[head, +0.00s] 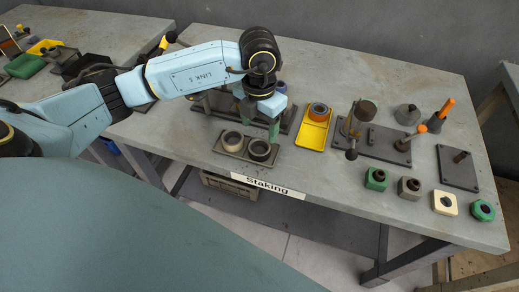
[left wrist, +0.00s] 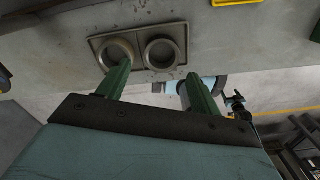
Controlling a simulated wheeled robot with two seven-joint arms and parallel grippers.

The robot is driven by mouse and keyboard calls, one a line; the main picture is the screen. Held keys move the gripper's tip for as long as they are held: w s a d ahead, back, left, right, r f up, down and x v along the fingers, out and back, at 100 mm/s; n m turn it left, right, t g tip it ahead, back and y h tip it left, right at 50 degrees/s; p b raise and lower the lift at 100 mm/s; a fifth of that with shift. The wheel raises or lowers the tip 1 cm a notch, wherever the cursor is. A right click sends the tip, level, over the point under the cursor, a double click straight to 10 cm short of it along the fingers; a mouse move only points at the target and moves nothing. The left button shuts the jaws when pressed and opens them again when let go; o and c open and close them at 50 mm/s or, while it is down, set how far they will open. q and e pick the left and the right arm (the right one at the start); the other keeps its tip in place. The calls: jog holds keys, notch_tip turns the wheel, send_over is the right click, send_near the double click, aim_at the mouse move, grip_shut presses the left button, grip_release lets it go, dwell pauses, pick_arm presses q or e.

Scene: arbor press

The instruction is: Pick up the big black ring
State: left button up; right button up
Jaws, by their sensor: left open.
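Two dark round rings sit side by side on a small grey tray (head: 220,151) near the table's front edge; the tray also shows in the left wrist view (left wrist: 138,40). The right one (head: 259,150) has the darker rim and looks like the big black ring; it also shows in the left wrist view (left wrist: 160,68). The left one (head: 232,141) looks greyer. My left gripper (head: 262,124) is open and empty, above and just behind the tray. In the left wrist view its green fingers (left wrist: 157,74) are spread, the left one overlapping the left ring. My right gripper is not in view.
A yellow tray (head: 313,133) with an orange-and-grey ring stands right of the ring tray. Further right are a press fixture (head: 372,143) and several small coloured blocks. A "Staking" label (head: 262,187) marks the front edge.

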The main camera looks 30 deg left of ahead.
aim_at(260, 153)
pick_arm(q)
jog(key=shift+s+d+f, duration=0.1)
jog(key=shift+f, duration=1.7)
jog(key=shift+s+d+f, duration=0.1)
jog(key=shift+f, duration=1.65)
jog(key=c, duration=0.8)
